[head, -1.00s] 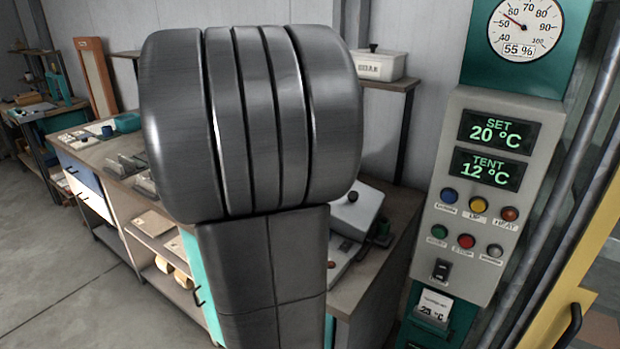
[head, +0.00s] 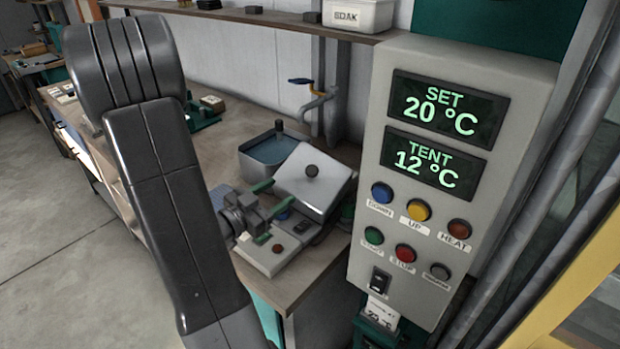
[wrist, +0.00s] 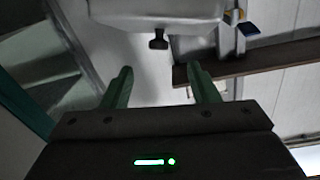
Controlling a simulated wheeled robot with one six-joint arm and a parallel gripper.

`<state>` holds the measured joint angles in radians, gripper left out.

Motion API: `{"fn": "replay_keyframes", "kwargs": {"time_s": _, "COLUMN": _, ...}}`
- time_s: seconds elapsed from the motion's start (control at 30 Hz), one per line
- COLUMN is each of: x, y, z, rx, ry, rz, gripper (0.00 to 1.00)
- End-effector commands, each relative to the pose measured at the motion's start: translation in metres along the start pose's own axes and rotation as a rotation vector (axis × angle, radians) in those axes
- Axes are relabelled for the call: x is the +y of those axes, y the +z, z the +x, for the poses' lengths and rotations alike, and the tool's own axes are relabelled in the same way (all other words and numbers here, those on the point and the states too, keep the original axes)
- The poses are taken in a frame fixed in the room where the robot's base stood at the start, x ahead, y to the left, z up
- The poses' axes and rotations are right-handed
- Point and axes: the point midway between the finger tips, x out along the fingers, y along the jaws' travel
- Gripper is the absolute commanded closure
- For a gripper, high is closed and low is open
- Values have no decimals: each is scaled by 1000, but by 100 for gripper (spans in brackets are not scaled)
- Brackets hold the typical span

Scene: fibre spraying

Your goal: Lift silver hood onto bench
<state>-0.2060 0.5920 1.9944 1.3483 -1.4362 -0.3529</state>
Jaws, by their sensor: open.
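The silver hood (head: 325,188) is a pale metal cover with a dark round knob (head: 312,170). It sits tilted on a grey unit (head: 263,262) with buttons, on the bench. My gripper (head: 262,213) is just left of the hood, its two green fingers apart and empty. The fingers point toward the hood side and are short of the knob. In the wrist view the open fingers (wrist: 161,88) frame a pale body (wrist: 155,12) with a dark knob, which looks like the hood. The hood's underside is hidden.
A blue-lined basin (head: 272,150) stands behind the hood on the wooden bench (head: 225,160), near a tap (head: 318,100). A control panel (head: 430,180) stands close on the right. A shelf (head: 270,18) with a SOAK box (head: 357,14) runs above.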

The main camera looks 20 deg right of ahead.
Motion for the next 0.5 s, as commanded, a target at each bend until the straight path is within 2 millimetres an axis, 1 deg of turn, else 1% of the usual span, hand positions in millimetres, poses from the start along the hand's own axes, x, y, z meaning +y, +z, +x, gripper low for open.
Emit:
{"fn": "replay_keyframes", "kwargs": {"time_s": 0.1, "x": 1, "y": -2, "z": 21, "rx": 0, "ry": 5, "rz": 1, "gripper": 46}}
{"fn": "replay_keyframes", "kwargs": {"time_s": 0.3, "x": 0, "y": -2, "z": 53, "rx": -1, "ry": 2, "rz": 1, "gripper": 46}}
{"fn": "replay_keyframes", "kwargs": {"time_s": 0.4, "x": 0, "y": -2, "z": 64, "rx": -1, "ry": 1, "rz": 0, "gripper": 46}}
{"fn": "replay_keyframes", "kwargs": {"time_s": 0.5, "x": 0, "y": -1, "z": 70, "rx": -2, "ry": 0, "rz": 0, "gripper": 46}}
